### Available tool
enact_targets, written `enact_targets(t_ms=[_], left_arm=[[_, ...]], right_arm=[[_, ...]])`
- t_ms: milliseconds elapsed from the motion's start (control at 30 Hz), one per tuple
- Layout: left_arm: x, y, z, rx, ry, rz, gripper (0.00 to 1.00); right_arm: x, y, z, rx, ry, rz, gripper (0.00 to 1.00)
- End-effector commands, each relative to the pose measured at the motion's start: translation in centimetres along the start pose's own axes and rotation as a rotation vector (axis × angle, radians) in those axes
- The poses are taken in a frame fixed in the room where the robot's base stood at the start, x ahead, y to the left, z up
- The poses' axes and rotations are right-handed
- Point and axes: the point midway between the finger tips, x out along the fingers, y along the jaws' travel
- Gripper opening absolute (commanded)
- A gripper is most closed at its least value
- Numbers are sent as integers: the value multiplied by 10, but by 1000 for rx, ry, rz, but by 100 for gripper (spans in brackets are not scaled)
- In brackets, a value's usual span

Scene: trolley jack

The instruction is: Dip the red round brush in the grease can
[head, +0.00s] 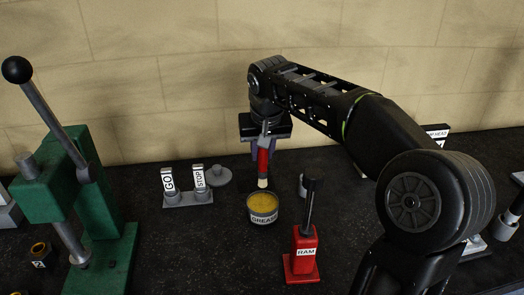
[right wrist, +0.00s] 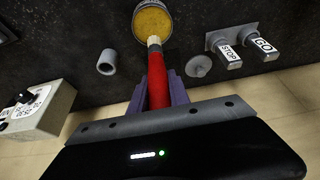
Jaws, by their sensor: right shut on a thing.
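The red round brush (head: 262,163) is held upright by my right gripper (head: 265,145), with its pale bristle end pointing down. The grease can (head: 263,218), labelled GREASE and filled with yellow grease, stands on the dark bench just in front of the brush. The bristle tip shows just above the can's far rim and looks clear of the grease. In the right wrist view, the brush (right wrist: 157,85) sits between the purple fingers and its tip meets the near edge of the grease can (right wrist: 154,23). My left gripper is not in view.
A red RAM stand (head: 303,255) with a dark rod is at front right. A small grey cup (head: 302,187) is right. A green press (head: 100,225) fills the left.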

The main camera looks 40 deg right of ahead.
Motion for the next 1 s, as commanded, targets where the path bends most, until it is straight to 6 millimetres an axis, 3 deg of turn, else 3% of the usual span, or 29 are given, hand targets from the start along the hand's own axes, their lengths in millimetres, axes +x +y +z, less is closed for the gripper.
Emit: enact_targets(t_ms=[567,1000], left_arm=[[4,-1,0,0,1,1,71],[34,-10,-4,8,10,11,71]], right_arm=[[5,0,2,0,0,0,0],[44,0,18,0,0,0,0]])
